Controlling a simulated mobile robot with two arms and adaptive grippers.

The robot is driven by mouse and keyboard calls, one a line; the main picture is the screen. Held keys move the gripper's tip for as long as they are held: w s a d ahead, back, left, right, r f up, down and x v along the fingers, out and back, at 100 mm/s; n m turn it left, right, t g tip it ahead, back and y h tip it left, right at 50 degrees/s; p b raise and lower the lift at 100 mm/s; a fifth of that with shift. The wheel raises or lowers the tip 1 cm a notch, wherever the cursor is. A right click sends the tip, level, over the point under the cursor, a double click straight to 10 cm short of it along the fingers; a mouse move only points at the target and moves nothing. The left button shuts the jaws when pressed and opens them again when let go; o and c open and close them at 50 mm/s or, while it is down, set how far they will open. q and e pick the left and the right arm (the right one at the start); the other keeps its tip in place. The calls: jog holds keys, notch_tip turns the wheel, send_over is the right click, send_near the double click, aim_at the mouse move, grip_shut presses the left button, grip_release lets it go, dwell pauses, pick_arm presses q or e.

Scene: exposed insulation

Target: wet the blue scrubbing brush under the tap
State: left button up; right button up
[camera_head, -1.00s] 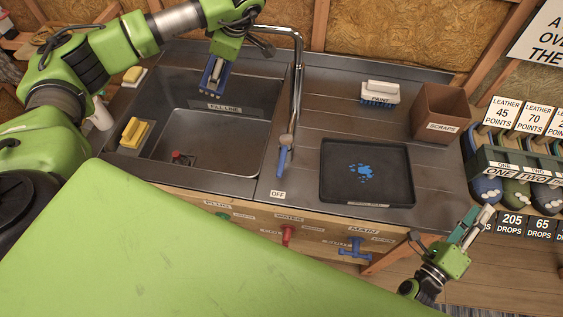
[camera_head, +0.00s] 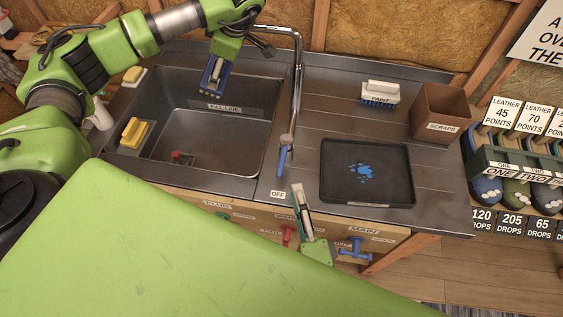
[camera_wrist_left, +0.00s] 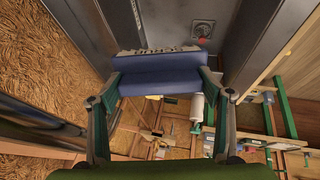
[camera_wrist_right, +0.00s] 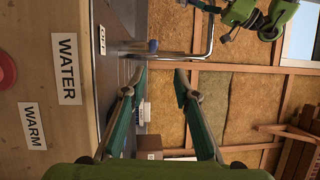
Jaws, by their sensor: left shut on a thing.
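The blue scrubbing brush (camera_head: 212,79) is held by my left gripper (camera_head: 216,62) above the back of the sink basin (camera_head: 200,142). In the left wrist view the brush (camera_wrist_left: 160,82) spans between the two fingers, with pale bristles along its far side. The silver tap (camera_head: 297,75) arches up at the sink's right edge; its spout end is partly hidden behind my left arm. Its blue lever (camera_head: 283,160) points to the front, near an OFF label (camera_head: 278,195). I see no water running. My right gripper (camera_head: 300,193) is open and empty in front of the lever.
A black tray (camera_head: 327,182) with blue paint marks, a white PAINT brush (camera_head: 380,92) and a brown SCRAPS box (camera_head: 440,110) stand right of the tap. Coloured valves, including a red one (camera_head: 288,235), line the counter front.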

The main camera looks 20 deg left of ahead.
aim_at(281, 162)
jog(key=shift+g, duration=0.3)
jog(key=x, duration=0.3)
jog(key=a+x, duration=0.1)
jog(key=x, duration=0.3)
jog(key=s+f+x, duration=0.1)
jog(key=x, duration=0.2)
jog(key=shift+w+a, duration=0.35)
jog(key=shift+a, duration=0.05)
grip_shut()
